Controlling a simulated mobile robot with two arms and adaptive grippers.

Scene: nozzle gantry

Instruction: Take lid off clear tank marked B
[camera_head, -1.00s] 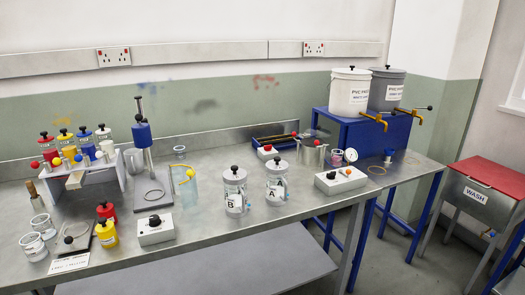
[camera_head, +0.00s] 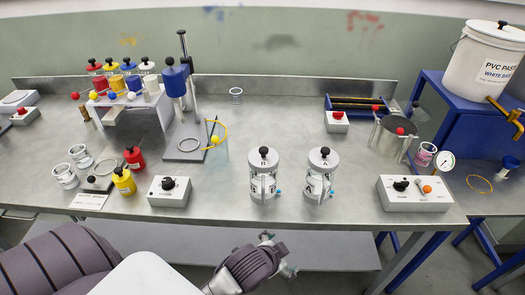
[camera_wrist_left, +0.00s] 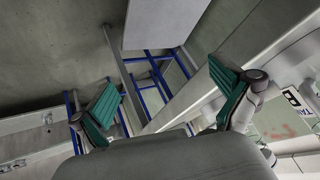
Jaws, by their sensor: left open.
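The clear tank marked B (camera_head: 263,187) stands upright on the steel bench, near its front edge. Its grey lid (camera_head: 263,159) with a black knob is on top. The similar tank A (camera_head: 319,186) stands just right of it, also lidded. My left gripper (camera_head: 281,252) is in front of the bench edge, below tank B in the picture and apart from it. In the left wrist view its green-padded fingers (camera_wrist_left: 170,95) are spread with nothing between them. A black-and-white label (camera_wrist_left: 292,98) shows at the right there; I cannot tell which thing bears it. My right gripper is out of view.
A control box with a black knob (camera_head: 168,191) stands left of tank B. Another control box (camera_head: 414,192) stands right of tank A.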

